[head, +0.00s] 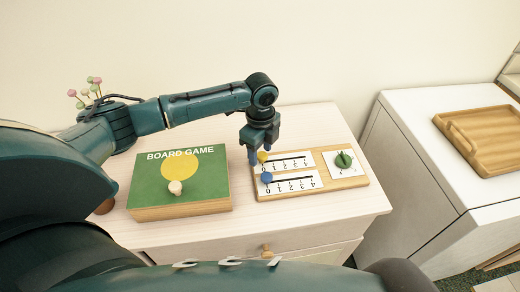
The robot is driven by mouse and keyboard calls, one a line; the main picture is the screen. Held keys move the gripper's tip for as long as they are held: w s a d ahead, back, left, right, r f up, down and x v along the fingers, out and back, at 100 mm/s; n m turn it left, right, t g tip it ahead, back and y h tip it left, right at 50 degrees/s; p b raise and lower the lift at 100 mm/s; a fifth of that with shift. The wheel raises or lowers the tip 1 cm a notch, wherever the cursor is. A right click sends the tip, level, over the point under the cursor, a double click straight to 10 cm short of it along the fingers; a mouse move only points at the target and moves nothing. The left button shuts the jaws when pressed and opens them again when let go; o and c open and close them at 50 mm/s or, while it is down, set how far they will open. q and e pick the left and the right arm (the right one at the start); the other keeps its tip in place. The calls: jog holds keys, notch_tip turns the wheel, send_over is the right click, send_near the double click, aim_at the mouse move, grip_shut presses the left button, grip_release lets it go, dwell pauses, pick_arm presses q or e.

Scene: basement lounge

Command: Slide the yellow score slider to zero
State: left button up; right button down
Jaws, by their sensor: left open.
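The yellow score slider (262,157) is a small round knob on the upper scale strip (291,162) of a wooden score board. It sits near the strip's left end, beside the end of the scale where the 0 appears to be; its exact setting is hard to tell. My left gripper (261,154) points down over it, with its open fingers on either side of the knob. I cannot tell whether a finger touches it. The fingers hide part of the strip's left end. A blue slider (266,177) sits at the left end of the lower strip (293,182). My right gripper is not in view.
The score board (349,184) also carries a green dial (343,160) at right. A green board game box (150,197) with a pale knob (175,187) lies left on the cabinet top (308,116). A wooden tray (475,160) rests on the white cabinet (411,111) at right.

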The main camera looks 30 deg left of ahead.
aim_at(260, 155)
pick_arm(q)
notch_tip(260, 155, up, 13)
dwell(0.4)
dwell(0.4)
